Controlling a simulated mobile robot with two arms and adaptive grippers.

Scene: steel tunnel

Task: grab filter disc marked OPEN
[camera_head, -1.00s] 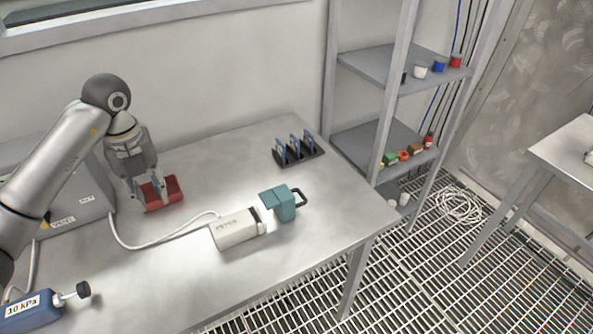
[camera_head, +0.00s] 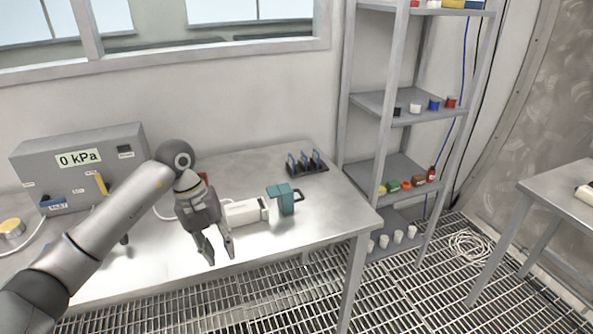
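A black rack (camera_head: 322,170) stands at the back right of the steel table, with several thin upright blue-edged discs (camera_head: 304,160) in it. They could be filter discs, but no OPEN marking is readable at this size. My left gripper (camera_head: 219,258) points down near the table's front edge, left of and nearer than the rack. Its two fingers are apart with nothing visible between them. A red holder (camera_head: 204,177) shows only in part behind my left gripper and arm. My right gripper is not in view.
A white device (camera_head: 243,212) and a teal block with a handle (camera_head: 288,202) stand between my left gripper and the rack. A grey box reading 0 kPa (camera_head: 130,137) is at the back left. A shelf unit (camera_head: 384,105) stands right of the table (camera_head: 345,215).

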